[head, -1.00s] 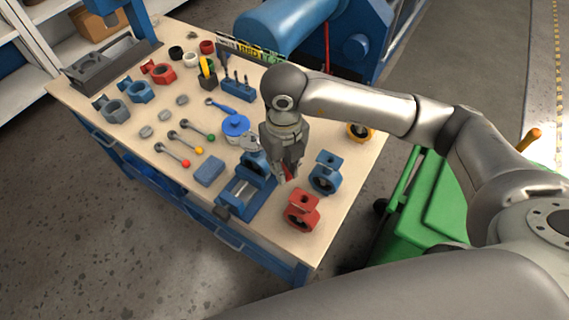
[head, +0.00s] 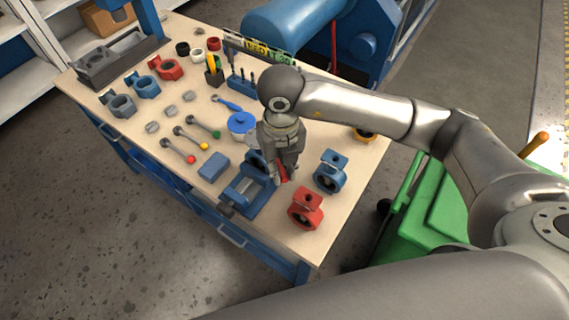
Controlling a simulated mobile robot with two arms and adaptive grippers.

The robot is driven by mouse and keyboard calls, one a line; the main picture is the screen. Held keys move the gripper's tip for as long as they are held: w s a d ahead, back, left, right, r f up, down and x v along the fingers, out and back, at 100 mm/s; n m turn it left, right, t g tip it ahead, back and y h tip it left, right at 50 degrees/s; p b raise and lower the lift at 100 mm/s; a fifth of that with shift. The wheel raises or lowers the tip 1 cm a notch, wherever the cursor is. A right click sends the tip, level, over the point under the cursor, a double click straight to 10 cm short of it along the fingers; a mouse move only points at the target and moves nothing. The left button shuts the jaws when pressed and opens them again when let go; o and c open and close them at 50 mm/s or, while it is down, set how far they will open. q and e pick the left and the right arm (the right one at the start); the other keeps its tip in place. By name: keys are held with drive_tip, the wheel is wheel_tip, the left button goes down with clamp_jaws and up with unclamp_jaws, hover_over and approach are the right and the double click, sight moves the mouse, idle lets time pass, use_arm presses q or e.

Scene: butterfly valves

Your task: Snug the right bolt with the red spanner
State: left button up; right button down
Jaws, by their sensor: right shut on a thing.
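My right gripper (head: 283,178) is over the bench's near right part, pointing down. It is shut on a red spanner (head: 282,173), of which only a short red piece shows between the fingers. The blue vise (head: 246,198) is just left of the gripper. A blue valve body (head: 256,162) is at the vise, partly hidden behind the gripper. The right bolt cannot be made out; whether the spanner touches it cannot be told. My left gripper is not in view.
A red valve (head: 306,208) and a blue valve (head: 330,172) stand close right of the gripper. The wooden bench (head: 281,236) also holds a blue block (head: 213,166), a blue-lidded pot (head: 241,124) and several ball-ended levers. A green cart (head: 440,205) stands at right.

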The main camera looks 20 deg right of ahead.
drive_tip(key=shift+s+a+f, duration=0.1)
drive_tip(key=shift+a, duration=0.15)
idle(0.3)
drive_tip(key=shift+a+m, duration=0.55)
drive_tip(key=shift+m, duration=0.25)
drive_tip(key=shift+a+m, duration=0.55)
drive_tip(key=shift+m, duration=0.05)
drive_tip(key=shift+w, duration=0.2)
drive_tip(key=shift+w+a+m, duration=0.1)
drive_tip(key=shift+a+m, duration=0.4)
drive_tip(key=shift+m, duration=0.1)
